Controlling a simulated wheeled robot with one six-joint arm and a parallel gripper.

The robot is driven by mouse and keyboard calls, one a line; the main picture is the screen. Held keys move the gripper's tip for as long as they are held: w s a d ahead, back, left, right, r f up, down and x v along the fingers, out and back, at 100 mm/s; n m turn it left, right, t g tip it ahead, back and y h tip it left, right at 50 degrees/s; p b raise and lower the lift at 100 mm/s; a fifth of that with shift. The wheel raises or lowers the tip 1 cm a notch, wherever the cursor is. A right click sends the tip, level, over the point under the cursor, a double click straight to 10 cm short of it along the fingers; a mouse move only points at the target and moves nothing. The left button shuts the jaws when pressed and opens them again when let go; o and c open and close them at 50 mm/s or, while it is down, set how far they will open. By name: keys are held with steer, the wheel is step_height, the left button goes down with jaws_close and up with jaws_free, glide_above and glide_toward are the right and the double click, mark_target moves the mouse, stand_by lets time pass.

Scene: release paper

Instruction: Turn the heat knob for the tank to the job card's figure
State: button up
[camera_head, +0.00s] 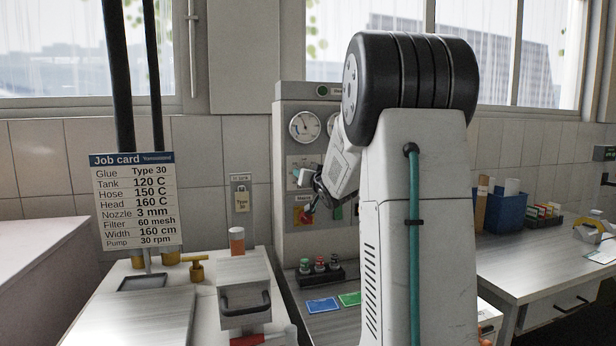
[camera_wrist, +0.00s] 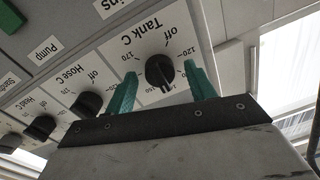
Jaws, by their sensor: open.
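The job card (camera_head: 134,200) stands at the left in the head view; its Tank line reads 120 C. In the wrist view, which looks upside down, the black Tank C knob (camera_wrist: 158,68) sits on a white dial plate (camera_wrist: 146,38) marked off, 120, 150 and 170. The knob's pointer end faces down in the picture, near the 150 mark; its exact figure is hard to read. My gripper (camera_wrist: 161,75) is open, with one teal finger on each side of the knob and gaps visible. In the head view my gripper (camera_head: 308,212) is small and partly hidden by my arm.
The Hose C knob (camera_wrist: 87,104) and Head C knob (camera_wrist: 41,127) lie in a row beside the Tank knob. The grey control cabinet (camera_head: 290,240) carries gauges (camera_head: 305,126) above.

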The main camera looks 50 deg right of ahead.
steer(key=c, duration=1)
steer(key=shift+a+n+g+h, duration=0.1)
steer(key=shift+n+g+h, duration=0.1)
steer(key=shift+n, duration=4.05)
steer(key=shift+a+n+g+h, duration=0.1)
steer(key=shift+n+g, duration=0.1)
steer(key=shift+n, duration=4.05)
